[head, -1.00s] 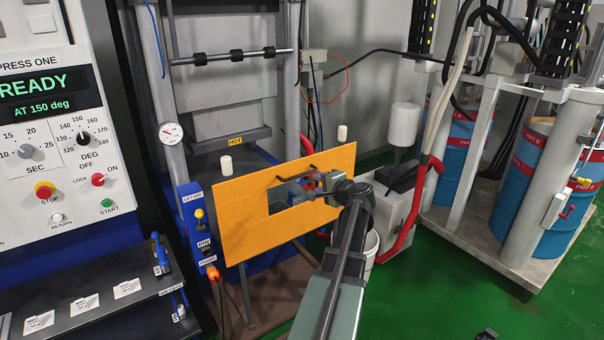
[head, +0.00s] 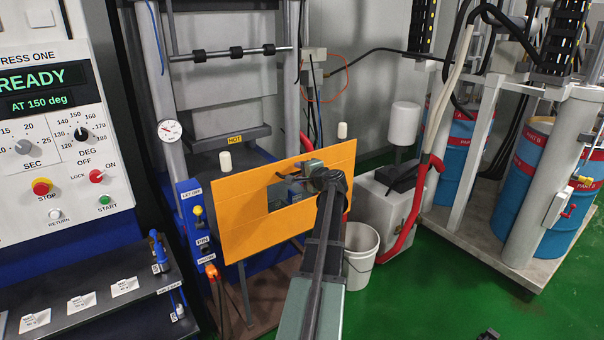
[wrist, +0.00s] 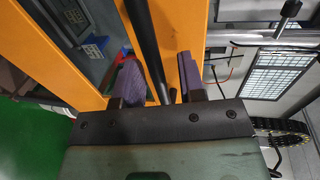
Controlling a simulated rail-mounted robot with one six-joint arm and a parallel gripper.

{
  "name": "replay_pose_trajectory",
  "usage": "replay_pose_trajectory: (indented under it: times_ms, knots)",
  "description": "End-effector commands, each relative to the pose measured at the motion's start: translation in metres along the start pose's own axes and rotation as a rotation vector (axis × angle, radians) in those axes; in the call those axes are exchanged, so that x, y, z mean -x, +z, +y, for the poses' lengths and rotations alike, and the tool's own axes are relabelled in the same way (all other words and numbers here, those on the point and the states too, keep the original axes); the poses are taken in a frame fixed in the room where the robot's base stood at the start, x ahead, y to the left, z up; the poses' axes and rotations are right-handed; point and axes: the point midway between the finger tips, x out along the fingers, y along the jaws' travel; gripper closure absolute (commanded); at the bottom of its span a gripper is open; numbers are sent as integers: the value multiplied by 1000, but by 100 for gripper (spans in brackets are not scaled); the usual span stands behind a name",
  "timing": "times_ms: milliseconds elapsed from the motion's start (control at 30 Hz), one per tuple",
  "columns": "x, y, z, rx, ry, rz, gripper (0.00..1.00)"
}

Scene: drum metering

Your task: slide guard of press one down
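The guard of press one (head: 235,205) is an orange panel with a cut-out window, standing upright in front of the press. Its black bar handle (wrist: 147,45) passes between the two purple fingers of my gripper (wrist: 158,80) in the wrist view. Gaps show between the fingers and the bar, so the gripper is open around the handle. In the head view my gripper (head: 293,175) is at the upper middle of the panel, and the wrist hides part of the window and most of the handle.
A control panel (head: 60,130) reading READY and AT 150 deg stands at left, above a dark shelf (head: 100,300). A blue valve box (head: 197,225) is left of the guard. A white bucket (head: 360,255) stands right of my arm. Blue drums (head: 535,190) are farther right.

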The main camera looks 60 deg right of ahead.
Motion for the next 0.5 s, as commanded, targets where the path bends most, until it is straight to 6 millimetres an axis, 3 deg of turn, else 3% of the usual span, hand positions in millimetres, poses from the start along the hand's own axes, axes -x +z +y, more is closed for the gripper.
replay_pose_trajectory:
  times_ms: [33,267,500]
  knots:
    - [0,0,0,0,0,0,63]
    - [0,0,0,0,0,0,99]
    - [1,0,0,0,0,0,100]
